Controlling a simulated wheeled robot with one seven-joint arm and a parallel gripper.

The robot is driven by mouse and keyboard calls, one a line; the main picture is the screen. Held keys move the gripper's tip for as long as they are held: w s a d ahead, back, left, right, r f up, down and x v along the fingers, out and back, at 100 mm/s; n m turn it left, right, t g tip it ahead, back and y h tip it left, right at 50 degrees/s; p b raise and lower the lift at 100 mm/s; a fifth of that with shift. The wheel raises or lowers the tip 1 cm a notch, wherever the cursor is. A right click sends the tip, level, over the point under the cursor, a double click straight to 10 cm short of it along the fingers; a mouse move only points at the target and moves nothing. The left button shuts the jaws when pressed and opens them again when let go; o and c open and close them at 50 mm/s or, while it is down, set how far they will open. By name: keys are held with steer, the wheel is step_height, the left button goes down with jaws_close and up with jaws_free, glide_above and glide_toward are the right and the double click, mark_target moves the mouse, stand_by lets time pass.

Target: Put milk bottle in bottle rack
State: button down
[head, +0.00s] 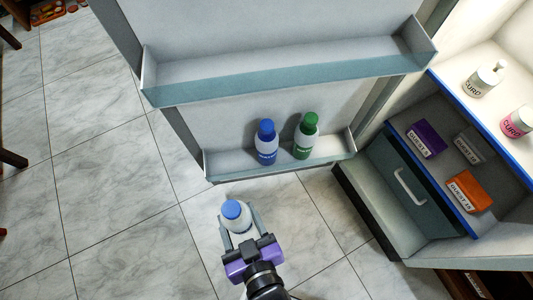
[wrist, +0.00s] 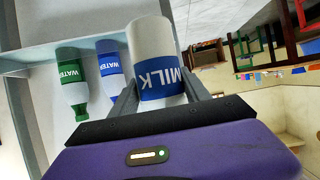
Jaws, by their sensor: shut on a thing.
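The milk bottle (head: 235,215) is white with a blue cap and is held in my gripper (head: 240,232), in front of the fridge door. In the wrist view the milk bottle (wrist: 158,60) shows a blue MILK label and lies between the two fingers of my gripper (wrist: 163,92). The gripper is shut on it. The bottle rack (head: 330,160) is the lower shelf on the open door, just beyond the bottle. It holds a blue-capped water bottle (head: 267,143) and a green-capped water bottle (head: 306,136), both upright.
An upper door shelf (head: 290,75) is empty. The open fridge at right holds curd containers (head: 485,78), small boxes (head: 470,190) and a drawer (head: 400,185). Rack room is free left of the blue bottle and right of the green one. Tiled floor (head: 110,200) lies clear at left.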

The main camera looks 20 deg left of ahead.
steer(key=w+a, duration=0.3)
steer(key=w, duration=0.2)
steer(key=w+a+b, duration=0.1)
steer(key=w+a, duration=0.3)
steer(key=w, duration=0.2)
steer(key=w+a+b, duration=0.1)
steer(key=w+a, duration=0.2)
steer(key=w, duration=0.3)
steer(key=shift+a+r, duration=0.1)
steer(key=shift+a, duration=0.15)
step_height(320, 180, down, 3)
steer(key=shift+s+d+r+b, duration=0.15)
steer(key=shift+b, duration=0.2)
steer(key=shift+w+f+b, duration=0.2)
steer(key=shift+f+b, duration=0.55)
steer(key=shift+f, duration=1.35)
steer(key=shift+f, duration=0.15)
steer(key=c, duration=0.5)
jaws_free()
steer(key=shift+f, duration=0.1)
steer(key=shift+s+r, duration=0.1)
steer(key=shift+r, duration=0.1)
steer(key=p+v, duration=0.2)
steer(key=v, duration=0.9)
steer(key=shift+s+d+p, duration=0.25)
steer(key=shift+s+p, duration=0.1)
steer(key=shift+p, duration=0.05)
